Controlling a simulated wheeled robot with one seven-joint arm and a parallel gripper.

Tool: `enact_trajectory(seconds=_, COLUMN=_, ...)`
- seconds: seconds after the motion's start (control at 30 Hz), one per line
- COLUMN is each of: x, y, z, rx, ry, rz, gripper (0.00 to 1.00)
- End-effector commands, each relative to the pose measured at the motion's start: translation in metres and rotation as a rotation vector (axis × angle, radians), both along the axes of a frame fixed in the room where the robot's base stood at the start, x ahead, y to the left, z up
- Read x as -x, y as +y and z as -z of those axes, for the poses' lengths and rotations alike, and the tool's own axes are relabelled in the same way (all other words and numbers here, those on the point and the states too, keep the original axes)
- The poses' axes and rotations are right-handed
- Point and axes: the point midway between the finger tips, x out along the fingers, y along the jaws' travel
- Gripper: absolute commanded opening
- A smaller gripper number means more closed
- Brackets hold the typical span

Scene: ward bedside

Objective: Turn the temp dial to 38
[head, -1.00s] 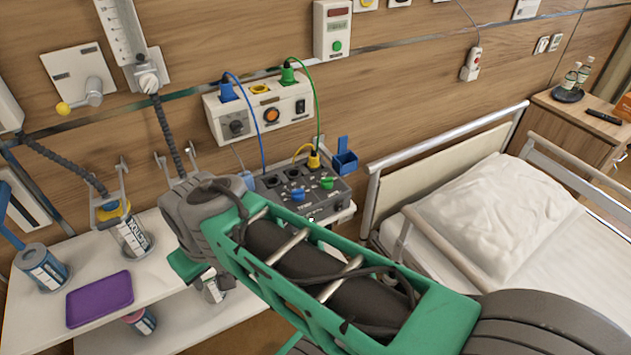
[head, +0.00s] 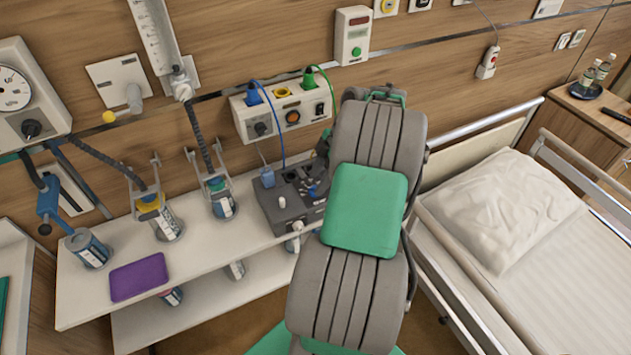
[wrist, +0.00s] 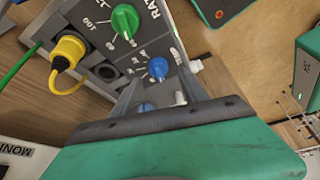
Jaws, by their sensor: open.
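A dark grey control box (head: 275,212) with dials stands on the white shelf below the wall sockets, its right part hidden by my arm. In the wrist view, the box's panel shows a green dial (wrist: 125,19), a blue dial (wrist: 158,68) and a second blue part (wrist: 145,107) low between my fingers. In the head view my arm hides the gripper.
A yellow plug (wrist: 68,52) with its cable sits beside the dials. Blue and green cables run from the wall socket unit (head: 262,128). A purple tray (head: 139,277) and several canisters are to the left; the bed (head: 500,205) is to the right.

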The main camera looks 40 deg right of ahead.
Motion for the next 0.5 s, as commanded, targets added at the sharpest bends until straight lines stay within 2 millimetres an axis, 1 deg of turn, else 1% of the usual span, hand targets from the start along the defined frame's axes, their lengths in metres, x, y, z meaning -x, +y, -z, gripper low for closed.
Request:
enact_trajectory(seconds=0.1, x=-0.004, y=0.006, z=0.015, rx=-0.001, ry=0.0, rz=0.0, gripper=0.51)
enact_trajectory(seconds=0.2, x=-0.005, y=0.008, z=0.021, rx=0.001, ry=0.0, rz=0.0, gripper=0.51)
enact_trajectory(seconds=0.43, x=-0.006, y=0.008, z=0.023, rx=0.002, ry=-0.001, rz=0.002, gripper=0.51)
enact_trajectory(seconds=0.5, x=-0.006, y=0.008, z=0.023, rx=0.002, ry=-0.001, rz=0.002, gripper=0.46)
